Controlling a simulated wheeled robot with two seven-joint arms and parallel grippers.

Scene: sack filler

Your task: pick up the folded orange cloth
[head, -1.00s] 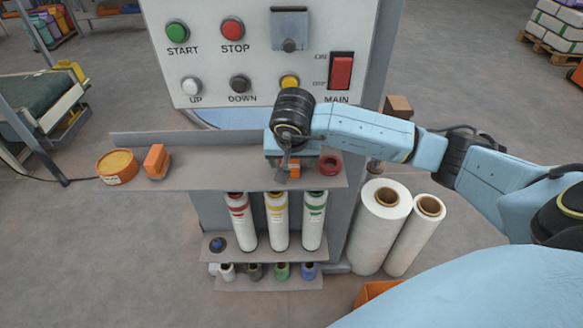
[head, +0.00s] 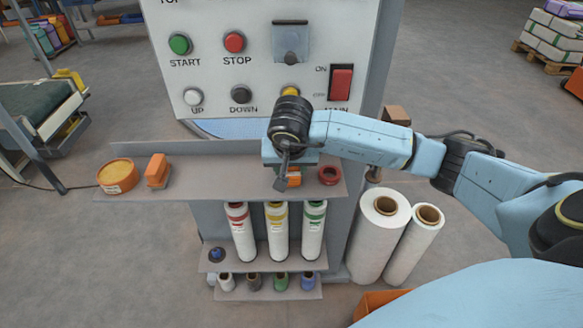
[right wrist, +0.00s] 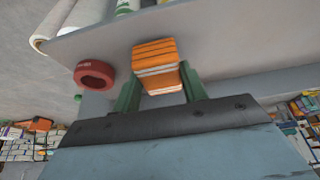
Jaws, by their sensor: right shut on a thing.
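The folded orange cloth (right wrist: 156,66) has pale stripes and sits between the two green fingers of my right gripper (right wrist: 158,92) in the right wrist view. The fingers are shut on its sides. In the head view, my right gripper (head: 284,180) is over the right part of the grey shelf (head: 225,180), and only a little of the cloth (head: 294,181) shows behind it. I cannot tell whether the cloth is clear of the shelf. My left gripper is not in view.
A red ring (head: 329,175) lies on the shelf just right of the cloth. An orange round tub (head: 117,176) and an orange block-like item (head: 157,171) are at its left end. The control panel (head: 215,70) rises behind. White cylinders (head: 240,232) stand on the lower shelf.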

